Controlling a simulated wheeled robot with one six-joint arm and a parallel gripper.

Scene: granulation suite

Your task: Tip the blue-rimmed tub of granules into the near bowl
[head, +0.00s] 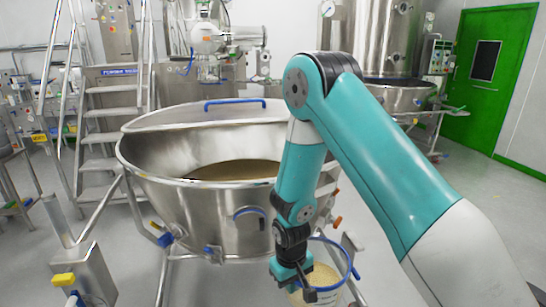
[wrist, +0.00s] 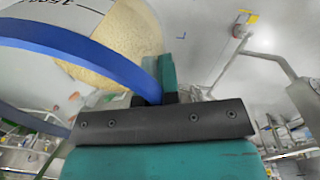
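The blue-rimmed tub (head: 329,296) hangs at the bottom of the head view, in front and to the right of the near bowl, with tan granules inside. My gripper (head: 305,286) points down at the left side of its rim. In the wrist view my gripper (wrist: 158,88) is shut on the tub's blue rim (wrist: 75,45); the granules show beside the fingers, inside the tub's pale wall with printed marks. The near bowl (head: 205,210) is a wide steel vessel with brownish material inside. The tub appears upright, lower than the bowl's rim, and its underside is cut off.
A blue handle (head: 248,213) and clamps stick out from the near bowl's front. Its steel legs stand below. Steps (head: 112,120) rise behind the bowl. A second steel vessel (head: 400,97) stands at the back right.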

